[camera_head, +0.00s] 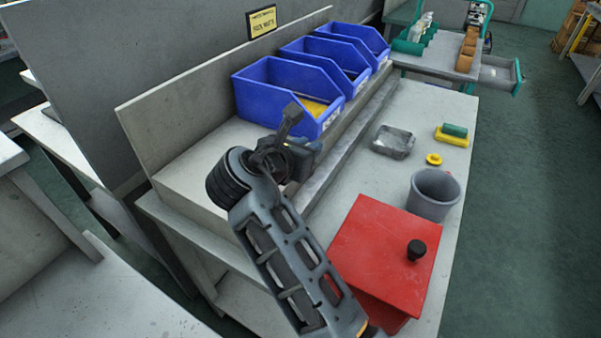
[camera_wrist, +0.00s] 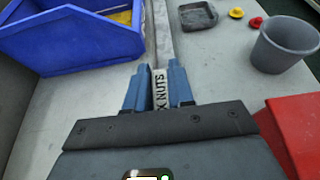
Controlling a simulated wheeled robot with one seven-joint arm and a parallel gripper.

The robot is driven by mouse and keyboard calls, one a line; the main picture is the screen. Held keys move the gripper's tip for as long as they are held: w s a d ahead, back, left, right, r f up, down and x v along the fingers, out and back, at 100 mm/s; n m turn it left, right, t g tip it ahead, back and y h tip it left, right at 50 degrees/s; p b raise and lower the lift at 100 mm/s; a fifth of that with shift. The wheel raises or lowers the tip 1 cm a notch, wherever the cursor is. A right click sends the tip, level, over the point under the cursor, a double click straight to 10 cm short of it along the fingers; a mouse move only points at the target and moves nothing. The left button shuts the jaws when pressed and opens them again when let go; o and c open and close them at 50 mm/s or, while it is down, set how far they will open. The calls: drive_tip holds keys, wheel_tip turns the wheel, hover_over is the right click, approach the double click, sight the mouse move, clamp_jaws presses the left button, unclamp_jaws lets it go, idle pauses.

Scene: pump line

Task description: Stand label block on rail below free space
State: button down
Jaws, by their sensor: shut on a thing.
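My gripper (camera_wrist: 159,82) is shut on a white label block (camera_wrist: 160,92) with dark lettering, of which "X NUTS" is readable. The block stands between the two blue fingers. In the head view my gripper (camera_head: 303,158) is just in front of the nearest blue bin, over the rail, and hides the block. The grey rail (camera_head: 352,138) runs along the front of the bin shelf; it also shows beyond the fingers in the wrist view (camera_wrist: 162,38). I cannot tell whether the block touches the rail. The shelf (camera_head: 195,158) is bare left of the nearest bin.
Blue bins (camera_head: 262,88) stand in a row on the shelf; the nearest holds yellow contents. A red box (camera_head: 380,250) with a black knob, a grey cup (camera_head: 434,195), a grey tray (camera_head: 393,142) and a yellow piece (camera_head: 433,159) are on the table right of the rail.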

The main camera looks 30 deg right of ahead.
drive_tip(key=shift+s+a+f, duration=0.5)
drive_tip(key=shift+a+f, duration=0.2)
drive_tip(key=shift+a, duration=0.2)
drive_tip(key=shift+f, duration=2)
drive_tip(key=shift+f, duration=0.2)
drive_tip(key=shift+s+f, duration=0.1)
drive_tip(key=shift+f, duration=0.35)
drive_tip(key=c, duration=1)
unclamp_jaws()
drive_tip(key=shift+s+f, duration=0.1)
drive_tip(key=shift+f, duration=0.1)
drive_tip(key=shift+r+b, duration=0.3)
drive_tip(key=shift+r, duration=0.25)
drive_tip(key=v, duration=1.2)
drive_tip(key=shift+w+r, duration=0.2)
drive_tip(key=shift+r, duration=0.15)
